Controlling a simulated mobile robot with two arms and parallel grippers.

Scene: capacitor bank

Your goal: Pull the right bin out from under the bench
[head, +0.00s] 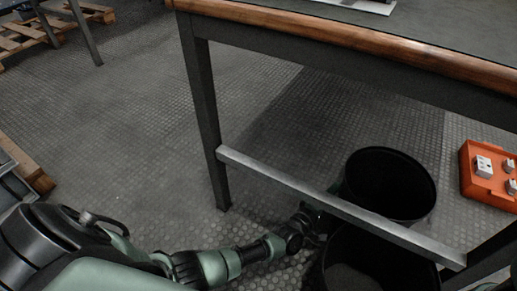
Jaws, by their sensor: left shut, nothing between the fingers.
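Two round black bins show at the bench (330,24). One bin (388,182) stands on the floor behind the metal crossbar (290,182), its open top facing up. The other bin (372,268) is nearer me at the bottom edge, partly cut off, with something greyish inside. The farther one sits slightly more to the right. My left gripper (312,226) is shut and empty, low by the crossbar, just left of the bins. Whether it touches a bin is hard to tell. My right gripper is not in view.
An orange tray (489,187) with small white parts lies right of the bins. The bench's dark leg (204,120) stands left of them. Wooden pallets lie at the far left (28,36) and left edge (30,170). The textured floor between is clear.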

